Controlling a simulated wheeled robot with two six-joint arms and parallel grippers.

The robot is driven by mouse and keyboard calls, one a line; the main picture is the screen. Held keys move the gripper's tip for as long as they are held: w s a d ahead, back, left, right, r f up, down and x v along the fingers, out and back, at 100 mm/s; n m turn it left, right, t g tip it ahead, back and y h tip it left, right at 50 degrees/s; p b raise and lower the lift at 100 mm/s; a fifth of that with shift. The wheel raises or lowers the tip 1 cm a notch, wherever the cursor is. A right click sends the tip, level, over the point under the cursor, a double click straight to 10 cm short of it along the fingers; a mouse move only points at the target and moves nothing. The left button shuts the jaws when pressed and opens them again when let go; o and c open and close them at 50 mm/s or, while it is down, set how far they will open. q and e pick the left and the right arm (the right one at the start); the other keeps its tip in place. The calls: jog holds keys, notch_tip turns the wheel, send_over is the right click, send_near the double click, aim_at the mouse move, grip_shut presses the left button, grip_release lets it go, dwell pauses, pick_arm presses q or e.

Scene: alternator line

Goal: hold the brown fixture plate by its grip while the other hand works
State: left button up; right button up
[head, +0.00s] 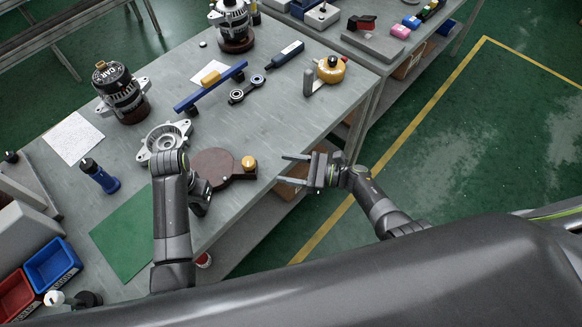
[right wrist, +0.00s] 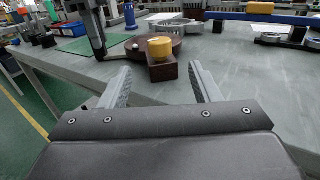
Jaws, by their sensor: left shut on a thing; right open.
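The brown round fixture plate (head: 213,167) lies flat near the table's front edge. A brown block with a yellow knob (head: 248,162) stands on its right side. In the right wrist view the plate (right wrist: 118,53) and yellow knob (right wrist: 160,47) are straight ahead. My left gripper (head: 203,190) is shut at the plate's left side, on its grip; the arm and jaws mostly hide the grip. My right gripper (head: 286,169) is open and empty, just right of the block and apart from it. Its two fingers (right wrist: 160,82) spread on either side of the block in the right wrist view.
A silver alternator housing (head: 163,141) lies just behind the plate. A blue bar (head: 210,87), a linked-ring part (head: 246,90) and a yellow round fixture (head: 330,70) lie farther back. A green mat (head: 123,235) lies left. The grey table is bare right of the plate.

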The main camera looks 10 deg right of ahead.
jog(key=shift+s+d, duration=0.1)
jog(key=shift+d, duration=0.15)
